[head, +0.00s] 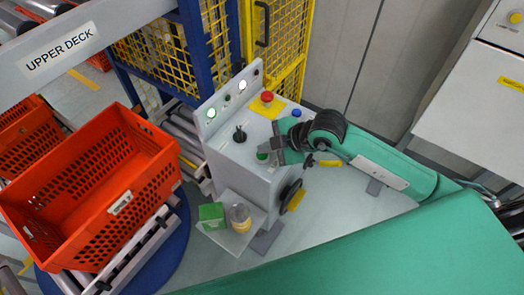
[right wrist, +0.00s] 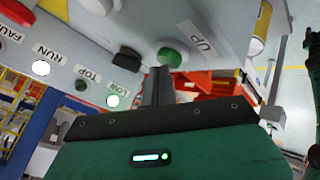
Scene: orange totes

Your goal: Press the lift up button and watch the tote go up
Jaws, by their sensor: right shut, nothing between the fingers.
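The green lift up button (right wrist: 170,57), beside an "UP" label, is on the console. It also shows in the head view (head: 262,155) on the grey console (head: 228,152). My right gripper (head: 274,151) is shut and empty, its fingertips right at the button. In the right wrist view the shut fingers (right wrist: 160,72) overlap the button's lower edge; I cannot tell whether they touch it. An orange tote (head: 120,203) sits on rollers at the left. The RUN lamp (right wrist: 40,68) and LOW lamp (right wrist: 113,101) are lit; the TOP lamp (right wrist: 81,86) is dark. My left gripper is out of view.
The console also has a red mushroom button (head: 267,97), a blue button (head: 297,113) and a black knob (head: 239,134). A green box (head: 212,215) and a jar (head: 240,217) stand on its small shelf. Yellow mesh fencing (head: 283,45) stands behind.

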